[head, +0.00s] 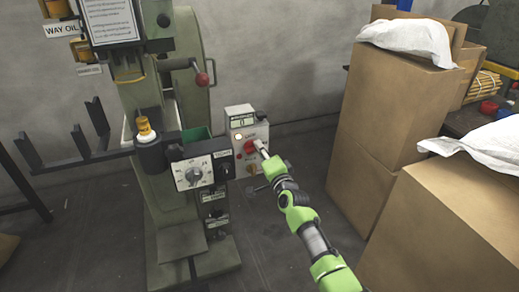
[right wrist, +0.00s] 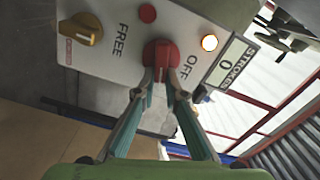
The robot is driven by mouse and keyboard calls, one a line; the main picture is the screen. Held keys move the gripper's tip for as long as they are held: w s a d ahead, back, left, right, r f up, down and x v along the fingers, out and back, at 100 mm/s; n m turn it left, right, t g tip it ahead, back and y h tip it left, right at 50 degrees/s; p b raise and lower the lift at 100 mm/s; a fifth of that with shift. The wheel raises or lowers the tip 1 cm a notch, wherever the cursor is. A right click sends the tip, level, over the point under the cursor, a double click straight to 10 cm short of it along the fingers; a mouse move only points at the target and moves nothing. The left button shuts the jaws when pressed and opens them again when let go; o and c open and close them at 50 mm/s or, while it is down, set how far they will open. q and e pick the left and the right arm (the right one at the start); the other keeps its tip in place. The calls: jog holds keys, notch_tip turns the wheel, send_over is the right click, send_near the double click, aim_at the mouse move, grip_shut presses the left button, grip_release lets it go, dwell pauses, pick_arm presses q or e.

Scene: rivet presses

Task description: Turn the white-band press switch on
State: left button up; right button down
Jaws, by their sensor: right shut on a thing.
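A grey control box (head: 264,128) stands beside the green press (head: 190,60). Its red rotary switch (head: 249,147) also shows in the right wrist view (right wrist: 161,52), beside the label OFF. My right gripper (right wrist: 160,80) is shut on this red switch, one finger on each side of it. In the head view my right gripper (head: 260,146) reaches the box from the lower right. A lamp (right wrist: 209,42) near the switch glows, and the counter (right wrist: 226,64) reads 0. Which band marks this press, I cannot tell. My left gripper is not in view.
A yellow knob (right wrist: 80,29) and a small red button (right wrist: 147,13) sit on the same panel. A dial box (head: 192,173) and a red-balled lever (head: 201,79) are on the press. Tall cardboard boxes (head: 385,110) stand at the right. Some floor between is clear.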

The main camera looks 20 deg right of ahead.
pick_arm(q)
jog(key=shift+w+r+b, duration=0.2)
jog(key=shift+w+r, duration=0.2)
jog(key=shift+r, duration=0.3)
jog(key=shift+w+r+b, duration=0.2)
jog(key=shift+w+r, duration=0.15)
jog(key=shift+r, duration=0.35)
pick_arm(e)
jog(key=shift+f+m, duration=0.25)
jog(key=shift+m, duration=0.65)
jog(key=shift+f+m, duration=0.2)
jog(key=shift+m, duration=0.7)
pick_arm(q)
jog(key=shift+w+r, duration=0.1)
pick_arm(e)
jog(key=c, duration=2.1)
grip_release()
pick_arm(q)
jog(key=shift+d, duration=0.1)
pick_arm(e)
jog(key=s, duration=1.2)
jog(key=shift+d, duration=0.3)
